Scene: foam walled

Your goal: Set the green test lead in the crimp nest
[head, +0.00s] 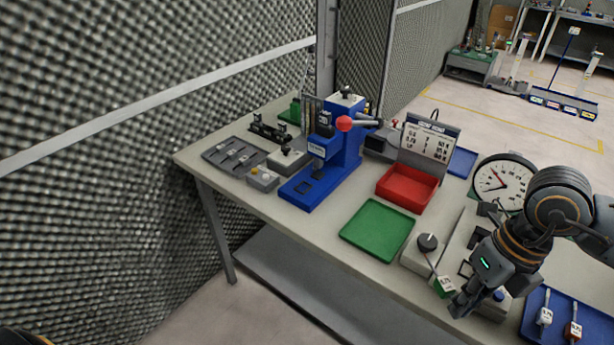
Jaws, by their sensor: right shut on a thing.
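The green test lead (443,288) shows as a green block with a pale label at the right front of the bench. My right gripper (456,296) is shut on it, and the fingers hide part of it. A thin rod or wire runs up-left from the block toward a grey fixture with a black round top (428,243); I cannot tell whether they touch. The blue press (342,145) with a red knob stands left of centre, far from the gripper. My left gripper is not in view.
A green tray (378,230) and a red bin (407,188) lie between press and gripper. A round gauge (502,184) stands behind my right arm. A blue tray (583,305) at right holds white and red leads. A grey tray (235,155) lies far left, near the foam wall.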

